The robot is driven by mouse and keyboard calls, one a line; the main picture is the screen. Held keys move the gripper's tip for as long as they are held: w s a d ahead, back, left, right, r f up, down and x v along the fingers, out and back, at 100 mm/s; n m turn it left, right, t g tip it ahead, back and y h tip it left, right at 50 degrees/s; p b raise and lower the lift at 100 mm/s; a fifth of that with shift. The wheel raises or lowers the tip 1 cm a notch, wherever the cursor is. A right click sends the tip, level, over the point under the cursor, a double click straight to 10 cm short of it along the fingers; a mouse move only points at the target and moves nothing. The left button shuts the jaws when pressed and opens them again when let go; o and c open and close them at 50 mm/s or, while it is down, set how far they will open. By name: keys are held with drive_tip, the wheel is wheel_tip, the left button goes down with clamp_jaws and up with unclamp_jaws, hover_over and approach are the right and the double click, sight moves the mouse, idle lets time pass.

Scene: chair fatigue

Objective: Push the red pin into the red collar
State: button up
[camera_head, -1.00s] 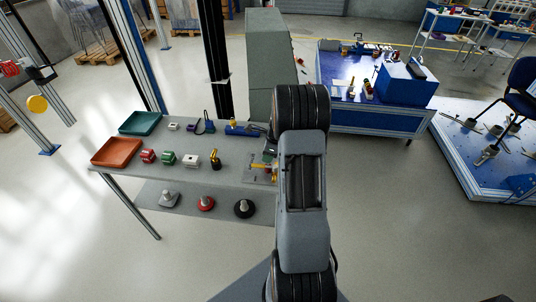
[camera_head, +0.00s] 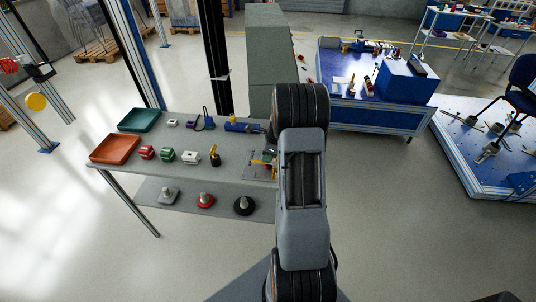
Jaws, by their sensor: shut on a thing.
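A small red-and-white ringed part (camera_head: 147,152), which may be the red collar, sits on the grey table just right of the orange-red tray. I cannot make out the red pin for sure. My arm stands in front of the table's right end and hides what is behind it. My gripper is hidden behind the arm, so its jaws and anything in them do not show. A small yellow part (camera_head: 262,162) on a plate shows at the arm's left edge, too small to tell more.
The table (camera_head: 235,168) also bears an orange-red tray (camera_head: 114,149), a green tray (camera_head: 138,119), a green part (camera_head: 167,155), a white part (camera_head: 190,157) and a brass-and-black part (camera_head: 215,157). Several round-based things stand on the lower shelf. A blue bench (camera_head: 365,117) stands behind right.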

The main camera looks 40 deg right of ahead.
drive_tip(key=shift+r, duration=0.1)
drive_tip(key=shift+r+p, duration=0.9)
drive_tip(key=shift+r, duration=0.1)
drive_tip(key=shift+p, duration=0.3)
idle(1.2)
drive_tip(key=shift+f+b, duration=0.7)
drive_tip(key=shift+f, duration=0.5)
drive_tip(key=o, duration=1)
drive_tip(key=shift+r, duration=0.1)
drive_tip(key=shift+c, duration=0.2)
drive_tip(key=v, duration=1.3)
drive_tip(key=shift+r+b, duration=0.35)
drive_tip(key=shift+b, duration=0.05)
drive_tip(key=shift+s, duration=0.1)
